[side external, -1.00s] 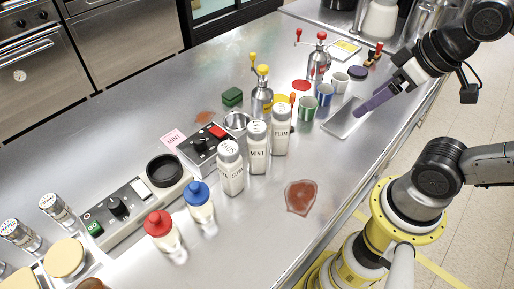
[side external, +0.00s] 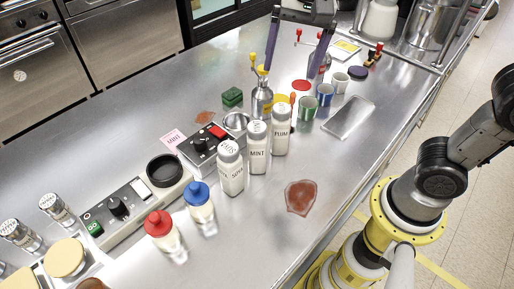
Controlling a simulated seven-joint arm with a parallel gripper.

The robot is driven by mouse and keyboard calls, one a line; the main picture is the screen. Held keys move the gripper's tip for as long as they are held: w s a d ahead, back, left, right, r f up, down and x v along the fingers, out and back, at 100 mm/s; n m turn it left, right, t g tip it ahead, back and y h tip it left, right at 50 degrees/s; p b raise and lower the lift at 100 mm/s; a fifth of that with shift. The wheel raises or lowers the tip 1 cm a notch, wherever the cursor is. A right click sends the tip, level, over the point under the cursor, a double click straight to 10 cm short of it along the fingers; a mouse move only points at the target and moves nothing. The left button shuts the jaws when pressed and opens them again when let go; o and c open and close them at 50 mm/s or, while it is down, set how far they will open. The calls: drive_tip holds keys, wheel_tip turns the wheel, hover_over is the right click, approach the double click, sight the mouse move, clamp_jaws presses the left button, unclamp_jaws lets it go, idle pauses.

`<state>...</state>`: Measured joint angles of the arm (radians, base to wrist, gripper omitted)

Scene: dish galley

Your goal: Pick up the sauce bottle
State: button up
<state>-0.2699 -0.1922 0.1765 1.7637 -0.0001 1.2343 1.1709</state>
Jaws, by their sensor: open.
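Three white labelled bottles stand upright in a row mid-counter: one reading PLUM (side external: 281,135), one reading MINT (side external: 257,155), and a left one (side external: 231,175) that seems to read SOYA. I cannot tell which one the task means. A pink card (side external: 173,139) reading MINT lies behind them, left of a control box. My gripper (side external: 292,70) is open, its two purple fingers spread and pointing down at the top of the side external view. It is empty, above and behind the bottles, near a yellow-topped metal dispenser (side external: 262,101). The right finger partly hides a red-topped dispenser.
Green (side external: 307,109), blue (side external: 325,95) and white (side external: 341,83) cups stand right of the dispenser. A metal tray (side external: 348,118) lies further right. Red-capped (side external: 164,236) and blue-capped (side external: 200,208) jars stand front left. A brown-red patch (side external: 300,197) lies on otherwise clear counter at front.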

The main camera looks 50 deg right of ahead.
drive_tip(key=g, duration=0.1)
approach(255, 125)
drive_tip(key=shift+w+a+f+n+g, duration=0.1)
drive_tip(key=shift+w+f+n+g, duration=0.1)
drive_tip(key=shift+f+n, duration=0.2)
drive_tip(key=shift+w+a+f+n+g, duration=0.1)
drive_tip(key=shift+w+f+n+g, duration=0.15)
drive_tip(key=shift+f, duration=0.3)
drive_tip(key=shift+s+f, duration=0.1)
drive_tip(key=shift+f, duration=0.25)
wheel_tip(255, 125, down, 7)
drive_tip(key=shift+f, duration=0.25)
drive_tip(key=shift+s+f, duration=0.15)
drive_tip(key=shift+f, duration=1.25)
drive_tip(key=shift+s+f, duration=0.15)
drive_tip(key=shift+f, duration=1.25)
drive_tip(key=shift+r, duration=0.1)
clamp_jaws()
